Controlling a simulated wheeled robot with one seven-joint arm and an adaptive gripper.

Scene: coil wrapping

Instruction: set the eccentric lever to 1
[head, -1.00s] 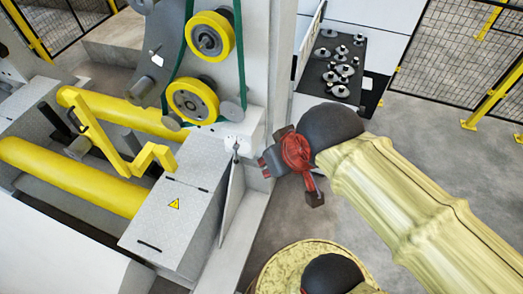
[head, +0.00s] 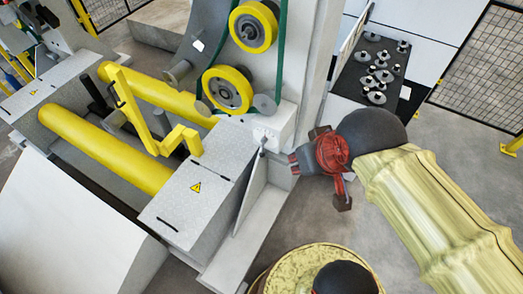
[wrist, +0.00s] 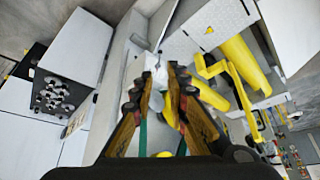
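The eccentric lever appears to be the small dark lever (head: 263,146) on the white box (head: 275,123) at the foot of the grey machine column. Its setting is too small to read. My gripper (head: 293,163) is just right of the lever in the head view, apart from it as far as I can tell. In the wrist view the two fingers of my gripper (wrist: 162,70) stand apart with nothing held between them. The white box (wrist: 155,68) shows beyond the fingertips, and the lever (wrist: 160,48) is small and partly unclear there.
Yellow and green belt wheels (head: 228,90) sit above the box. A grey cabinet (head: 200,190) and yellow rollers (head: 105,150) are at left. An upright panel (head: 250,193) stands below the lever. A black table with metal parts (head: 375,70) is behind. Bare floor (head: 465,160) lies right.

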